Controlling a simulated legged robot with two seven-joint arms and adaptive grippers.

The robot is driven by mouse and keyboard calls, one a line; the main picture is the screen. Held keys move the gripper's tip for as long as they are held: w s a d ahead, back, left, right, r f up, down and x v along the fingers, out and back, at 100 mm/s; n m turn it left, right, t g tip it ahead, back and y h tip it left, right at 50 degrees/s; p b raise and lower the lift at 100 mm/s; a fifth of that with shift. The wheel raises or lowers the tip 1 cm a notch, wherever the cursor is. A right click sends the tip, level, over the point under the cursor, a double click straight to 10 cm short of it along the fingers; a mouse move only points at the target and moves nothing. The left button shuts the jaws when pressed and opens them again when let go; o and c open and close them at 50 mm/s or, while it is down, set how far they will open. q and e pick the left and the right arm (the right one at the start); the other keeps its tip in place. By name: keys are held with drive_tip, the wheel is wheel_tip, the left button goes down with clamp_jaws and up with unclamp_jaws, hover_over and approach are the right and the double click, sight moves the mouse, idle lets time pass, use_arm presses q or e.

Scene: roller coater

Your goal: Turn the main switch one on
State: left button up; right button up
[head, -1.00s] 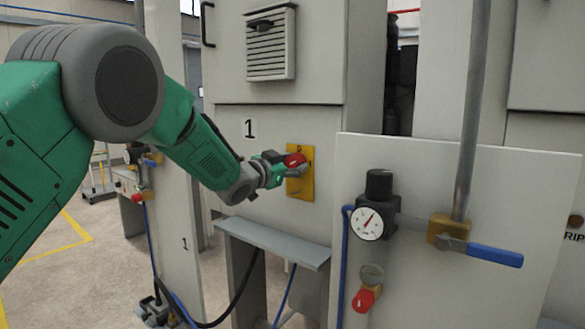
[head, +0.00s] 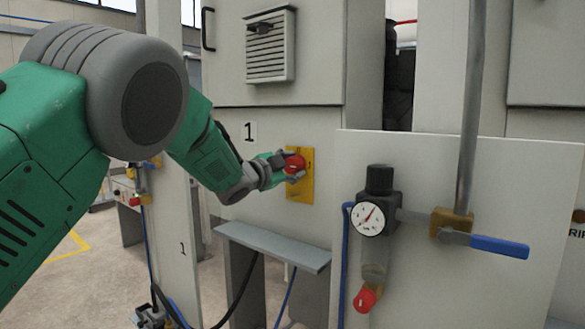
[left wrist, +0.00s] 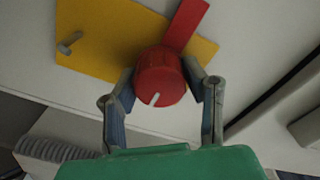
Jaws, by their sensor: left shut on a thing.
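My right gripper is not in view.
A grey ledge (head: 270,246) juts out below the switch. At the right, a panel carries a pressure gauge (head: 370,218), a blue-handled valve (head: 500,246) and another red knob (head: 365,300). A vent (head: 270,50) is above.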

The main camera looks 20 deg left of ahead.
use_arm(q)
drive_tip(key=shift+f, duration=0.15)
drive_tip(key=o, duration=1.1)
drive_tip(key=shift+w, duration=0.1)
drive_tip(key=shift+w+f, duration=0.2)
drive_tip(key=shift+w, duration=0.05)
drive_tip(key=shift+s+a+r, duration=0.15)
drive_tip(key=shift+s+r, duration=0.1)
drive_tip(key=shift+s, duration=0.2)
drive_tip(key=v, duration=1.1)
drive_tip(key=shift+f, duration=0.2)
